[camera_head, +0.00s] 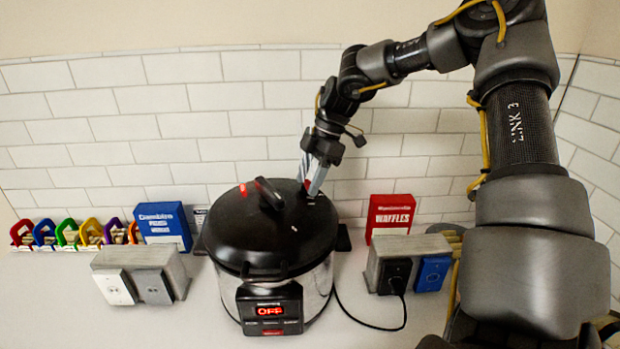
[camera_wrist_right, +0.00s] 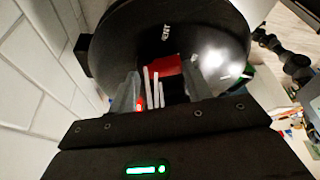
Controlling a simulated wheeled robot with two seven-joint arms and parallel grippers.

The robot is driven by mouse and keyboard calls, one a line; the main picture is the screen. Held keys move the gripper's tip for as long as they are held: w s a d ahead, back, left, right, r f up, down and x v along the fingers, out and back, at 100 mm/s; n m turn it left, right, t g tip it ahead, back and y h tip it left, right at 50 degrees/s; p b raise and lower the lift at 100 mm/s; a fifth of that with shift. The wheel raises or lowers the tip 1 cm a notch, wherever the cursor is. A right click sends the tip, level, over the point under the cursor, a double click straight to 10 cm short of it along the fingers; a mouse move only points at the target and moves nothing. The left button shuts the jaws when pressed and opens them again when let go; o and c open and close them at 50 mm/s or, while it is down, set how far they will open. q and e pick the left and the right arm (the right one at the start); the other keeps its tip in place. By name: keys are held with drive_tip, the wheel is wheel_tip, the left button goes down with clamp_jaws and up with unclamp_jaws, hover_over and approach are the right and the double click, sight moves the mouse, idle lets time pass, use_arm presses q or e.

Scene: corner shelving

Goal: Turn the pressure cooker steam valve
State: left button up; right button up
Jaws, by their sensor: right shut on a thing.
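The pressure cooker (camera_head: 265,238) stands on the counter, with a black lid, a steel body and a front panel lit red with "OFF". Its black lid handle (camera_head: 269,193) stands up on the lid. My right gripper (camera_head: 309,190) points down at the back right of the lid, shut on the small steam valve, which the fingers mostly hide. In the right wrist view, the fingers (camera_wrist_right: 165,92) flank a red patch and white marks by the valve on the black lid (camera_wrist_right: 205,35). My left gripper is not in view.
A blue box (camera_head: 163,226) and several coloured clips stand left of the cooker. A red waffles box (camera_head: 390,214) and a socket block (camera_head: 405,262) stand right. A black cord runs from the cooker to the block. White tiled wall lies close behind.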

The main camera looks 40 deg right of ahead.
drive_tip(key=n, duration=0.1)
drive_tip(key=n+g, duration=0.1)
drive_tip(key=n, duration=0.1)
drive_tip(key=n+g, duration=0.1)
drive_tip(key=n, duration=0.1)
drive_tip(key=shift+s+d+p, duration=0.1)
drive_tip(key=shift+d+p, duration=0.25)
drive_tip(key=shift+p, duration=0.05)
drive_tip(key=shift+n, duration=0.4)
drive_tip(key=o, duration=0.8)
drive_tip(key=shift+s, duration=0.15)
drive_tip(key=shift+w+d+r, duration=0.2)
drive_tip(key=shift+w+r, duration=0.05)
drive_tip(key=shift+r, duration=0.2)
drive_tip(key=p+v, duration=0.3)
drive_tip(key=v, duration=0.7)
